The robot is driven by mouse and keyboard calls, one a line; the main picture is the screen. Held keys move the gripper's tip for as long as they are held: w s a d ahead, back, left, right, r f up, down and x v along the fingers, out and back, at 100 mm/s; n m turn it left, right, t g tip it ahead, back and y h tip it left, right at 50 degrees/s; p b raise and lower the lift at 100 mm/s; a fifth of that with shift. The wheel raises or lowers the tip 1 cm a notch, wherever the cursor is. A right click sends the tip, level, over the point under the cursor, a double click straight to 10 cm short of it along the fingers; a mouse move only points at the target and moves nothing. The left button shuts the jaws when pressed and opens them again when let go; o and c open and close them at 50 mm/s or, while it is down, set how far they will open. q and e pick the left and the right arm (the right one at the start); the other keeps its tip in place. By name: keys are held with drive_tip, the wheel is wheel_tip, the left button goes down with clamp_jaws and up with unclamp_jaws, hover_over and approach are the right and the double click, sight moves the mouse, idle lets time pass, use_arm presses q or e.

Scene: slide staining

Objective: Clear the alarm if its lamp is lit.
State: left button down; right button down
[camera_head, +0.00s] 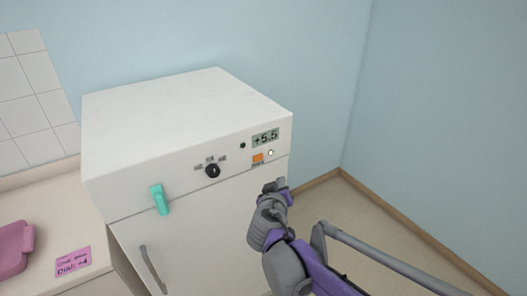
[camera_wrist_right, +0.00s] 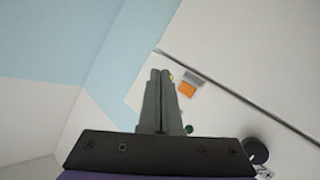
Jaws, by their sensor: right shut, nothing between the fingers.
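The white fridge unit (camera_head: 150,145) has a control panel on its upper front. A display (camera_head: 265,137) reads +5.5. Below it are an orange rectangular button (camera_head: 257,157) and a small round pale, bright spot (camera_head: 270,153), perhaps the lamp; I cannot tell for sure if it is lit. A small dark green dot (camera_head: 242,145) is left of the display. My right gripper (camera_head: 279,185) is shut and empty, just below and right of the orange button in the head view. In the right wrist view its fingertips (camera_wrist_right: 161,75) point toward the panel, left of the orange button (camera_wrist_right: 187,89). My left gripper is out of view.
A black dial (camera_head: 212,170) sits left of the orange button. A teal latch (camera_head: 159,199) and a grey door handle (camera_head: 152,270) are on the front. A pink note (camera_head: 72,262) and pink tray (camera_head: 12,248) lie on the left counter. Floor right of the fridge is clear.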

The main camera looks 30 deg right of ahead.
sight(258, 158)
drive_tip(key=shift+w+r, duration=0.1)
drive_tip(key=shift+r, duration=0.1)
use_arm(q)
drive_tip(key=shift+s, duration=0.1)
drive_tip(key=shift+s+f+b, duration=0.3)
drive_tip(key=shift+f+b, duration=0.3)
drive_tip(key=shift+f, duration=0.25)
use_arm(e)
drive_tip(key=w, duration=0.8)
drive_tip(key=shift+w+a, duration=0.35)
drive_tip(key=shift+w, duration=0.05)
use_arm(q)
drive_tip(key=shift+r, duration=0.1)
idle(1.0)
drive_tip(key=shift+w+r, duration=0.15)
use_arm(e)
drive_tip(key=shift+w, duration=0.45)
